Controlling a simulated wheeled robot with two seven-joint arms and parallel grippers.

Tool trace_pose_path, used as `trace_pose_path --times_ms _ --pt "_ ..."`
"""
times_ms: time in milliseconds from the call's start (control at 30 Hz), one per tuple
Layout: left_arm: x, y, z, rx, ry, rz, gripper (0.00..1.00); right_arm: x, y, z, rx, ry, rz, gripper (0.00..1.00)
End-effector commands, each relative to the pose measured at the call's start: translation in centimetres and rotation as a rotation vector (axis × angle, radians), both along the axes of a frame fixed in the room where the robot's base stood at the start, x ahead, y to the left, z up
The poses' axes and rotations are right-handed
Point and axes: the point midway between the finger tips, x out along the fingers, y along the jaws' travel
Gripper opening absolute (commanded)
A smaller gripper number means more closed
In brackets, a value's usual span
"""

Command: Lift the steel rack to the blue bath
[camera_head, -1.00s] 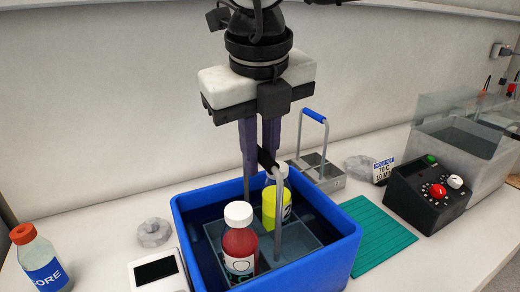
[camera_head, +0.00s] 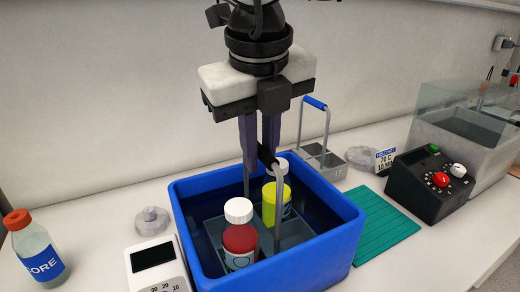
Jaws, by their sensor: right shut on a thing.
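My right gripper (camera_head: 260,158) comes down from the top and is shut on the dark grip of the steel rack's handle. The grey steel rack (camera_head: 291,236) is inside the walls of the blue bath (camera_head: 318,262), below my gripper. It carries a bottle with red contents and white cap (camera_head: 240,238) at the front and a yellow-labelled bottle (camera_head: 270,204) behind, partly hidden by the handle. Both stand about upright. I cannot tell whether the rack touches the bath's floor. My left gripper is not in view.
A second rack with a blue handle (camera_head: 315,103) stands behind the bath. A green mat (camera_head: 385,232) and a black control box (camera_head: 432,182) lie to the right, a clear tank (camera_head: 470,140) beyond.

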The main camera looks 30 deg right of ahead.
Motion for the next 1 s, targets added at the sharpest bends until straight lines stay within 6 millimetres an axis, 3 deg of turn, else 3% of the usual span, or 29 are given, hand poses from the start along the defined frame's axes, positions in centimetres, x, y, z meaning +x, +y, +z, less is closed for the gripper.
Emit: trace_pose_path --times_ms 467,500,600,900,1000 --pt "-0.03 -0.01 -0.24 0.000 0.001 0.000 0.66 0.09 0.04 -0.03 0.002 -0.006 0.000 0.00" --pt "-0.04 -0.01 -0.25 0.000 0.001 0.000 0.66 0.09 0.04 -0.04 0.002 -0.006 0.000 0.18" --pt "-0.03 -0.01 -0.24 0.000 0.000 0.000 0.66 0.07 0.04 -0.06 0.001 -0.005 0.000 0.34" --pt "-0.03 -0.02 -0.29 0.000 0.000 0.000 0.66 -0.06 -0.02 -0.42 -0.001 0.004 -0.001 0.36" --pt "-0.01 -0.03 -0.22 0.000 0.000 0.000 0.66 -0.14 0.12 0.30 0.001 0.000 0.000 0.36"
